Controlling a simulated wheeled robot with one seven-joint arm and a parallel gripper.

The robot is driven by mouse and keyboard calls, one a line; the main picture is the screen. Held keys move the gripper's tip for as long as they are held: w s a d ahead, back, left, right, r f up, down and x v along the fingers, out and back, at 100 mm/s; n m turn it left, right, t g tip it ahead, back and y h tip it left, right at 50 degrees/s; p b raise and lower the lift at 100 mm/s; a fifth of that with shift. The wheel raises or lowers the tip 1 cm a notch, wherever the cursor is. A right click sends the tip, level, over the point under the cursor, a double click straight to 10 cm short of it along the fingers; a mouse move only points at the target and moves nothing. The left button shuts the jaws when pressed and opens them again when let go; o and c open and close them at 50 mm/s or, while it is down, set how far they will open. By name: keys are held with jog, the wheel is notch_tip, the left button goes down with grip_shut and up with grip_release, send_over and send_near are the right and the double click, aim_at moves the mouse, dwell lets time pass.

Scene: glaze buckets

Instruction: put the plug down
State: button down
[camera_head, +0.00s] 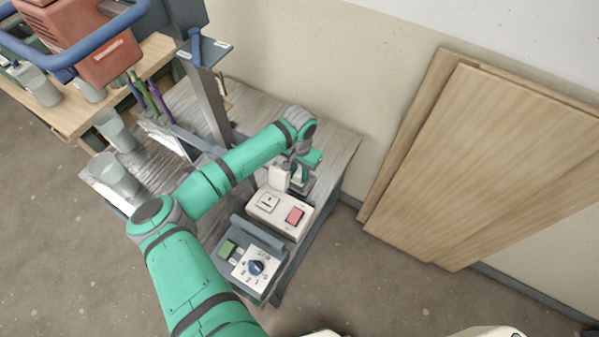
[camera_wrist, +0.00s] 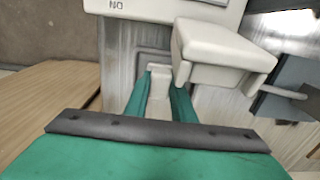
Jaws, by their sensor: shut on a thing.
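My gripper (camera_wrist: 162,82) is shut on a pale piece of the plug (camera_wrist: 159,92), which shows between its two green fingers in the wrist view. A larger off-white block (camera_wrist: 222,52) with a grey rod or lead at its right end lies close beside the right finger. I cannot tell whether it is one body with the held piece. In the head view my gripper (camera_head: 303,167) is over the far right end of the grey bench (camera_head: 335,150), with the off-white block (camera_head: 280,177) at its left. The plug's underside is hidden, so contact with the bench is unclear.
A white switch box (camera_head: 279,214) with a red button and a grey box with a blue knob (camera_head: 256,267) stand in front of my gripper. A grey post (camera_head: 211,105) and clear beakers (camera_head: 113,174) are to the left. Wooden boards (camera_head: 480,160) lean on the wall.

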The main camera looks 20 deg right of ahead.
aim_at(300, 173)
jog(key=shift+f, duration=0.1)
jog(key=c, duration=1.5)
grip_release()
notch_tip(300, 173, up, 12)
jog(key=shift+r, duration=0.15)
